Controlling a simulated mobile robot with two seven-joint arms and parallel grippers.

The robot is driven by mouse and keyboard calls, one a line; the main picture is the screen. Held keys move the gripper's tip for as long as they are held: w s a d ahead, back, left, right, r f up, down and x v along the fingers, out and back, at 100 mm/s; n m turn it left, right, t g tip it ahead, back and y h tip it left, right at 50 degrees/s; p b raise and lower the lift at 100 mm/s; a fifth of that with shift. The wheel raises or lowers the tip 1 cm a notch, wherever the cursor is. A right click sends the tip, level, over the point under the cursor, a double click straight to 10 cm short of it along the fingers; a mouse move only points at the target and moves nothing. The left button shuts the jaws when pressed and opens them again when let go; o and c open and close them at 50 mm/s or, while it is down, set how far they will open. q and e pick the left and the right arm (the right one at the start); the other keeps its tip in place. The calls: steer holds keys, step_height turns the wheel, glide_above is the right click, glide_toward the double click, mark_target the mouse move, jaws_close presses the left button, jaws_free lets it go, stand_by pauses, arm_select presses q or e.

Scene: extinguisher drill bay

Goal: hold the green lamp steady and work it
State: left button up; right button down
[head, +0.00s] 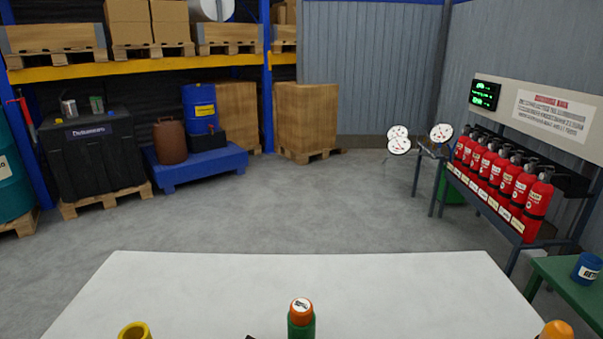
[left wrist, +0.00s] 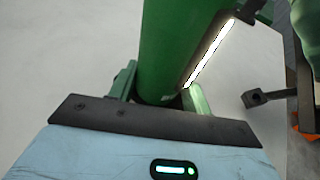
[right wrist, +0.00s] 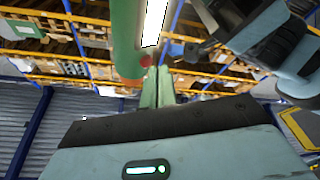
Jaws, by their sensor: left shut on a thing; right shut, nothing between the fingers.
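The green lamp (head: 301,325) stands up in front of me in the head view, with an orange cap with a white top. In the left wrist view the green lamp body (left wrist: 172,50) has a bright white strip along one side. My left gripper (left wrist: 160,92) is shut on the lamp body. In the right wrist view the lamp (right wrist: 125,40) shows its lit strip and a red button (right wrist: 146,60) at its end. My right gripper (right wrist: 157,72) is shut and empty, its fingertips close by the button. I cannot tell whether they touch it.
The white table (head: 210,280) is largely bare. A yellow ring-shaped thing (head: 135,331) is at its front left, an orange-topped thing (head: 556,330) at front right. A green side table (head: 565,280) with a blue can (head: 587,268) stands right. Red extinguishers (head: 500,175) stand beyond.

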steer(key=shift+s, duration=0.2)
steer(key=shift+s, duration=2.95)
arm_select(q)
steer(key=o, duration=1)
steer(key=shift+a, duration=0.15)
steer(key=v, duration=1.2)
steer(key=shift+s, duration=0.15)
arm_select(e)
steer(key=shift+s, duration=0.1)
